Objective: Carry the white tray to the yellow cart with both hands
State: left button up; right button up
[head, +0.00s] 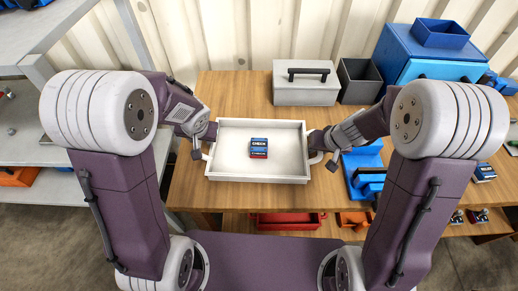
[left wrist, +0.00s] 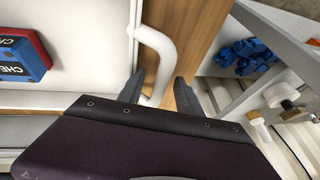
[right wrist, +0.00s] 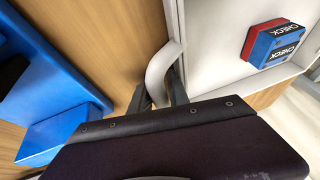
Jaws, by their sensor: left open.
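The white tray (head: 225,171) lies level on the wooden table, with a curved white handle at each end. A blue and red box marked CHECK (head: 259,148) lies in it; it also shows in both wrist views. My left gripper (head: 206,140) is at the left handle. In the left wrist view its open fingers (left wrist: 160,88) stand on either side of the handle (left wrist: 160,50). My right gripper (head: 318,145) is at the right handle. In the right wrist view its fingers (right wrist: 160,92) are close together on the handle (right wrist: 158,70). No yellow cart is in view.
Behind the tray on the table (head: 225,95) stand a grey toolbox (head: 305,90), a dark bin (head: 358,82) and a blue case (head: 425,50). A blue holder (head: 364,172) is right of the tray. Grey shelving (head: 30,135) is at left. A red crate (head: 288,221) is below.

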pick_arm(q)
jog(key=c, duration=0.5)
pick_arm(e)
grip_shut()
pick_arm(q)
grip_shut()
jog(key=shift+r, duration=0.1)
pick_arm(e)
jog(key=shift+r, duration=0.1)
dwell(0.4)
